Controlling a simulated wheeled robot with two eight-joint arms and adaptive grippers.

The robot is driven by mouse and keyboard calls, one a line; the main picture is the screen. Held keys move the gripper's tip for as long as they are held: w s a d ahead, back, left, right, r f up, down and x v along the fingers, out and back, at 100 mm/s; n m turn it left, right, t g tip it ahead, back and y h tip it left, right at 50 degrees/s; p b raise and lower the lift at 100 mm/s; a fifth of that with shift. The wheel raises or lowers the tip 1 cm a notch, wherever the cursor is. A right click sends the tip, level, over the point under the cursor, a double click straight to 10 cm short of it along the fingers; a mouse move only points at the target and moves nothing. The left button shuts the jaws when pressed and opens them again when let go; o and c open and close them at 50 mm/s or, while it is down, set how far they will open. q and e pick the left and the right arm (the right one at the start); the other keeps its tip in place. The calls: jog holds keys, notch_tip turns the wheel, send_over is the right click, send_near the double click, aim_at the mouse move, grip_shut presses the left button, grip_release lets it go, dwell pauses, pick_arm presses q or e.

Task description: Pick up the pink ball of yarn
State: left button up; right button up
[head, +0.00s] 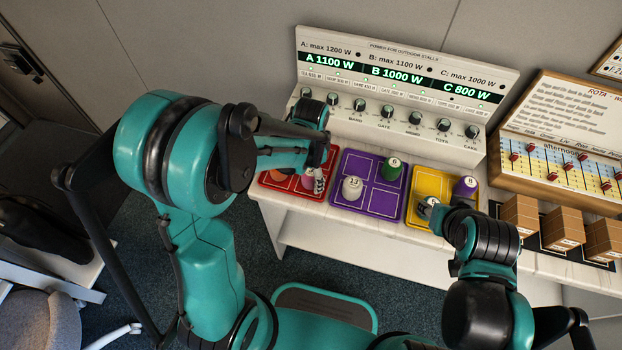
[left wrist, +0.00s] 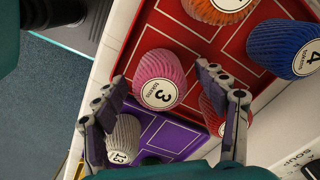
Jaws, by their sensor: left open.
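The pink ball of yarn (left wrist: 160,70), labelled 3, sits in the red tray (left wrist: 172,36) in the left wrist view. My left gripper (left wrist: 161,78) is open, one finger on each side of the pink ball; I cannot tell whether they touch it. In the head view my left gripper (head: 319,168) is over the right part of the red tray (head: 270,183) and hides most of the ball. My right gripper (head: 436,210) is at the front of the yellow tray (head: 425,184); its fingers are too small to read.
Near the pink ball are an orange ball (left wrist: 215,8), a blue ball (left wrist: 293,48) and a red ball (left wrist: 212,115) close by the right finger. The purple tray (head: 374,203) holds a white ball (head: 352,188) and a green ball (head: 392,169). A purple ball (head: 465,187) stands on the right.

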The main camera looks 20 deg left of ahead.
pick_arm(q)
jog(key=c, duration=1.3)
jog(key=shift+o, duration=0.2)
jog(key=shift+r, duration=0.1)
